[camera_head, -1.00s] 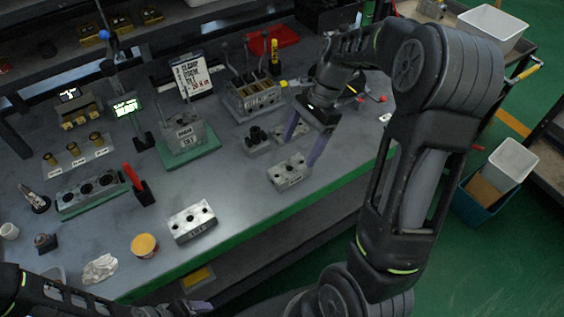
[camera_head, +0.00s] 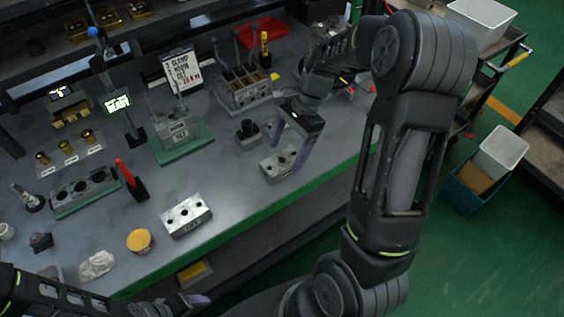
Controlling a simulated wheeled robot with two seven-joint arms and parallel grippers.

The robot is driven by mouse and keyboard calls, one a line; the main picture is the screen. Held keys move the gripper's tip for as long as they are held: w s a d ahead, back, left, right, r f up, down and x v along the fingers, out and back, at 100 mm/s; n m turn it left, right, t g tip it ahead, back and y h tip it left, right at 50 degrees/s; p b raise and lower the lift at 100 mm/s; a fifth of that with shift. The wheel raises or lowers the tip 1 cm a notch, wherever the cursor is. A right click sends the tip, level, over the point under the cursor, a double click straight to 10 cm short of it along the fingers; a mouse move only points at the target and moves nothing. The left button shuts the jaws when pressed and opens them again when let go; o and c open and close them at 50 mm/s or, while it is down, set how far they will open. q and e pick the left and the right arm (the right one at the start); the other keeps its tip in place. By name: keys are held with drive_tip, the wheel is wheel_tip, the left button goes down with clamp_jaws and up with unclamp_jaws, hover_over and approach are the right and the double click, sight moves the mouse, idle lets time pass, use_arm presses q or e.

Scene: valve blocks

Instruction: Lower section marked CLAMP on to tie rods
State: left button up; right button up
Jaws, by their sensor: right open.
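A base block with upright tie rods (camera_head: 177,131) stands on a green plate near the middle of the bench. A grey section with holes in its top (camera_head: 281,164) lies at the bench's right front; its front label is too small to read. My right gripper (camera_head: 288,152) is open over that section, one purple finger behind it and the other near its right end. Another metal section with holes (camera_head: 186,214) lies at the front edge, its label also unreadable. My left gripper (camera_head: 194,300) shows only partly at the bottom edge; its opening cannot be told.
A small dark part (camera_head: 248,131) stands just behind the section under my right gripper. A block with levers (camera_head: 243,89) and a white sign (camera_head: 181,68) are farther back. Bench between the sections is clear.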

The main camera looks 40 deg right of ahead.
sight(282, 160)
drive_tip(key=x, duration=0.3)
drive_tip(key=shift+a+f, duration=0.2)
drive_tip(key=shift+f, duration=0.05)
drive_tip(key=shift+c, duration=0.4)
clamp_jaws()
idle(0.6)
